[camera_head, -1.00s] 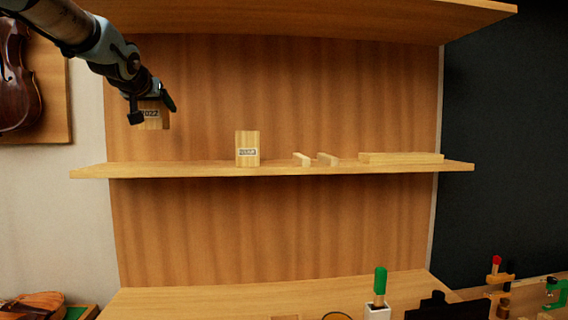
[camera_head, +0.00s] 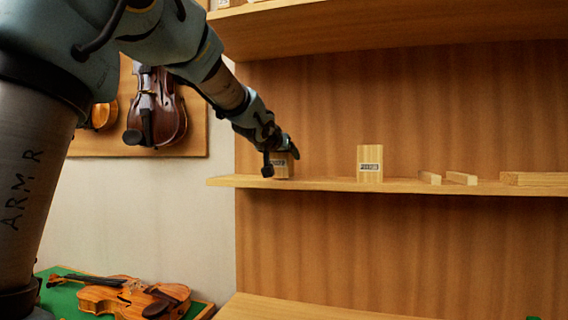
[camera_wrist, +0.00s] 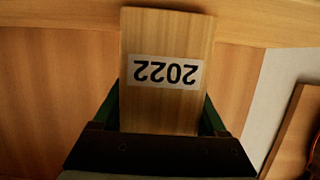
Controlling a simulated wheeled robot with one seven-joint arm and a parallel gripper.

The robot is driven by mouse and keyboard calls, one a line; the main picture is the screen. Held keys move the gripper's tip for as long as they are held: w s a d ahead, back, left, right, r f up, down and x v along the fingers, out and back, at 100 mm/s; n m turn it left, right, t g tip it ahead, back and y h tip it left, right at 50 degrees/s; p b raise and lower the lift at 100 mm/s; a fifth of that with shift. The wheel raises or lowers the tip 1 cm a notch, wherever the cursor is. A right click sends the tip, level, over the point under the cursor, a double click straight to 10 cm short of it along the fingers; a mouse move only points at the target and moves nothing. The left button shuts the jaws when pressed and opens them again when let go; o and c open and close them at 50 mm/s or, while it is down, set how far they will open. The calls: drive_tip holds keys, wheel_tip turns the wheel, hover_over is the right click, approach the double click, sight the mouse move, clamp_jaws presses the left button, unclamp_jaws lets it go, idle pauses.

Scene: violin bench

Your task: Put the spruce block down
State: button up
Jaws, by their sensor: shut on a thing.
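The spruce block (camera_head: 284,168) is a pale wooden block with a label. In the wrist view the block (camera_wrist: 166,100) fills the middle, and its label reads 2022, upside down. My gripper (camera_head: 281,165) is shut on it at the left end of the middle shelf (camera_head: 320,184). The block's lower edge is at the shelf surface in the head view; I cannot tell whether it bears on it. My gripper's fingers (camera_wrist: 165,118) lie along both sides of the block in the wrist view.
A second labelled block (camera_head: 370,163) stands upright on the shelf to the right, with a gap between. Violins hang (camera_head: 157,108) at the left, and one lies below (camera_head: 135,296) on green.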

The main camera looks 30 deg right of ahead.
drive_tip(key=shift+f, duration=0.2)
drive_tip(key=shift+f, duration=0.15)
drive_tip(key=o, duration=1.4)
drive_tip(key=shift+r, duration=0.2)
drive_tip(key=v, duration=1.2)
drive_tip(key=shift+f, duration=0.1)
